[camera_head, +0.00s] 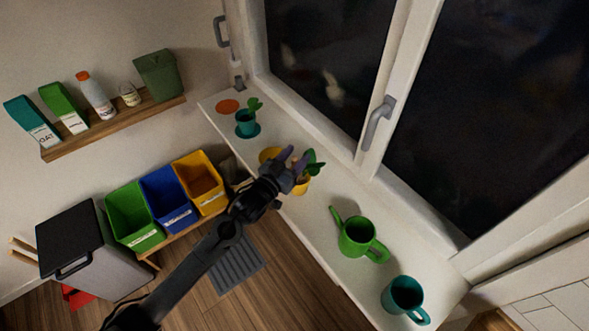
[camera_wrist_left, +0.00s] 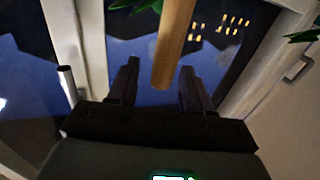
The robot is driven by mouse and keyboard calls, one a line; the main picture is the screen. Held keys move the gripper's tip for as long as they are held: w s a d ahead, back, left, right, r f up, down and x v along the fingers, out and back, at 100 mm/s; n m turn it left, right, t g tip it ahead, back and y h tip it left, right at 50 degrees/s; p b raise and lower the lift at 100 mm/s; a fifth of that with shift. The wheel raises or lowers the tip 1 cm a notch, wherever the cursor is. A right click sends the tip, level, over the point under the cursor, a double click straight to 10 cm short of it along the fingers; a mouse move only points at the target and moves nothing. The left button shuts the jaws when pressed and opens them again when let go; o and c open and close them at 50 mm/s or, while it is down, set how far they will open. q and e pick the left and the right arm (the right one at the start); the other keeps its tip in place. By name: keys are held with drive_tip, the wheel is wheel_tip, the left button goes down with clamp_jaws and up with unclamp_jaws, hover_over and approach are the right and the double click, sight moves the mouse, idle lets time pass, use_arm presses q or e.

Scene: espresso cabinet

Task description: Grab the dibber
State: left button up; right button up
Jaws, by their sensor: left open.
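A tan wooden rod, which looks like the dibber (camera_wrist_left: 175,42), comes down from the top of the left wrist view. Its blunt end sits between the two spread fingers of my left gripper (camera_wrist_left: 158,82), with a gap on each side. In the head view my left gripper (camera_head: 295,163) is over the windowsill beside a yellow pot with a green plant (camera_head: 315,163). I cannot make out the dibber there; the gripper may be covering it. My right gripper is not in view.
On the sill (camera_head: 316,228) stand a teal potted plant (camera_head: 246,122), a green watering can (camera_head: 357,237) and a teal mug (camera_head: 403,296). A yellow saucer (camera_head: 268,154) lies beside the gripper. The window (camera_head: 330,60) rises behind. Colored bins (camera_head: 165,197) stand below left.

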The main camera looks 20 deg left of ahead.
use_arm(q)
drive_tip(key=shift+c, duration=0.2)
clamp_jaws()
drive_tip(key=shift+r, duration=0.1)
